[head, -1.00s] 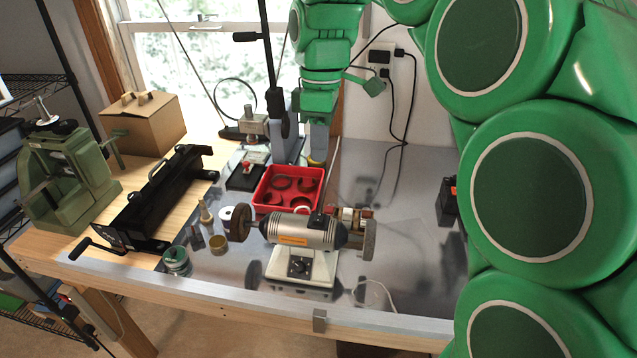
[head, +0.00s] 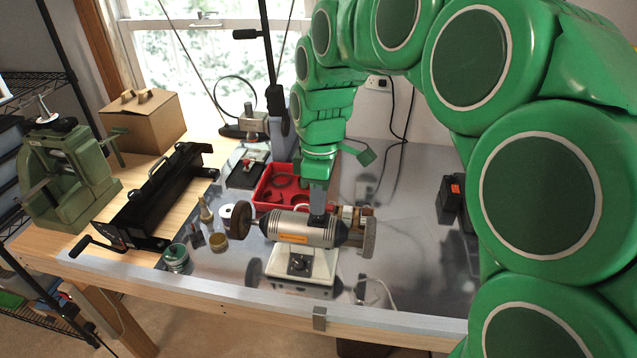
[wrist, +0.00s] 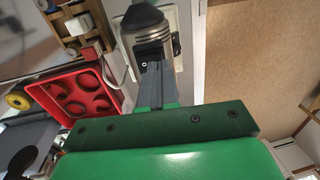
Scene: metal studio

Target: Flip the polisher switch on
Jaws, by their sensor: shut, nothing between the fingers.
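The polisher (head: 290,230) is a silver motor on a white base, with a brown wheel (head: 241,221) at its left end and a grey wheel (head: 370,238) at its right. A small black switch box (wrist: 150,48) sits on top of the motor in the wrist view. A dark dial (head: 298,265) is on the base front. My gripper (head: 317,211) points down over the motor's top, shut and empty. In the wrist view its fingertips (wrist: 157,68) are right at the switch box. I cannot tell whether they touch it, or the switch's position.
A red tray (head: 270,184) lies behind the polisher. Small jars and a bottle (head: 205,211) stand to the left. A wooden rack (head: 350,216) is just behind the right end. The metal table right of the polisher is mostly clear.

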